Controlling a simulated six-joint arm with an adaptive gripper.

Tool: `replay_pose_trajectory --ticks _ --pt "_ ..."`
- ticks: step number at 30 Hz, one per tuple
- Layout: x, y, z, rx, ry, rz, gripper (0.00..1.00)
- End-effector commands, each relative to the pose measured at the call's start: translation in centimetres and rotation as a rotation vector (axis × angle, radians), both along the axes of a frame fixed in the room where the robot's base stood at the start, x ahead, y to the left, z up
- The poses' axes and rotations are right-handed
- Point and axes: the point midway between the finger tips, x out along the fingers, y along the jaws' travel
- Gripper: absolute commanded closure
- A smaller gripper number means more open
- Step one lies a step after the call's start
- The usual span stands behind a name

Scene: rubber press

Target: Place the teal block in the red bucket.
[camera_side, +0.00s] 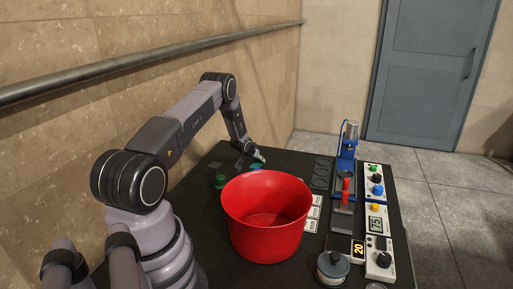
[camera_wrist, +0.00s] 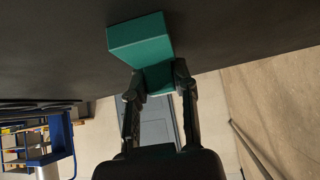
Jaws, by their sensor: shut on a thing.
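The teal block (camera_wrist: 140,40) shows in the wrist view against the black table top. Its lower part sits between the two fingers of my gripper (camera_wrist: 159,82), which is shut on it. In the side view my gripper (camera_side: 259,156) is at the far side of the table, behind the red bucket (camera_side: 265,246), with a small teal patch just below it. I cannot tell whether the block touches the table. The red bucket stands upright on the near part of the table, its open top facing up, and its visible inside looks empty.
A dark green object (camera_side: 220,181) stands left of the bucket's rim. A blue press (camera_side: 347,150) and control boxes (camera_side: 376,182) line the right side. A round grey-lidded container (camera_side: 332,267) is at the front right. A wall rail (camera_side: 150,57) runs behind my arm.

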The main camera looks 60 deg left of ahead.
Motion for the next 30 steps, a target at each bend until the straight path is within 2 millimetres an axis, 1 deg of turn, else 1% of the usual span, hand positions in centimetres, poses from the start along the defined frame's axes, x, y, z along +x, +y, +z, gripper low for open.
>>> replay_pose_trajectory --ticks 1,3,4,14,19,22,24,26,30 --pt "0.0 0.0 0.0 0.000 0.000 0.000 0.89" --pt "0.0 0.0 0.0 0.000 0.000 0.000 0.98" --pt "0.0 0.0 0.0 0.000 0.000 0.000 1.00" --pt "0.0 0.0 0.1 0.001 -0.002 0.000 1.00" --pt "0.1 0.1 1.1 0.003 -0.003 -0.001 1.00" --pt "0.1 0.1 2.5 0.003 -0.003 -0.001 1.00" --pt "-0.1 -0.2 3.9 0.001 -0.003 -0.001 1.00" --pt "-1.0 -0.9 5.0 0.000 -0.002 0.000 1.00" --pt "-3.1 -2.9 8.5 0.001 -0.003 0.001 1.00"
